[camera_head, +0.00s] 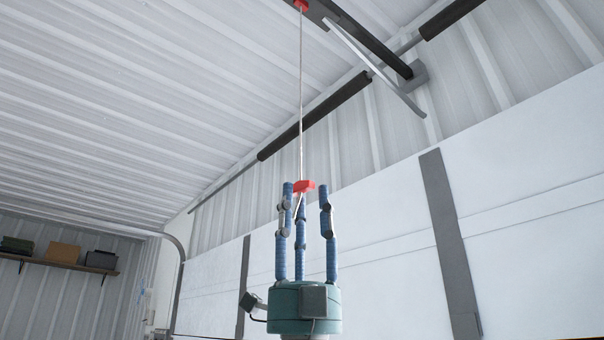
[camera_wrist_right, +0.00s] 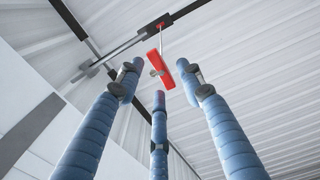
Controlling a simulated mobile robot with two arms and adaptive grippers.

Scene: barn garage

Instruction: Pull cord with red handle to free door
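The red handle (camera_head: 304,186) hangs at the lower end of a thin pale cord (camera_head: 301,100), which runs up to a small red piece (camera_head: 300,5) on the ceiling rail. My right gripper (camera_head: 306,193) points straight up below the handle, its blue fingers spread and open. In the head view the handle appears level with the fingertips. In the right wrist view the handle (camera_wrist_right: 160,70) shows tilted between and beyond the open fingertips (camera_wrist_right: 160,82); I cannot tell whether any finger touches it. My left gripper is not in view. The white garage door (camera_head: 390,250) stands behind the gripper.
A dark rail (camera_head: 370,40) with a pale slanted arm (camera_head: 375,68) runs overhead to the door's top. A curved track (camera_head: 178,250) stands at the door's left. A shelf with boxes (camera_head: 62,264) is far left. The air around the gripper looks clear.

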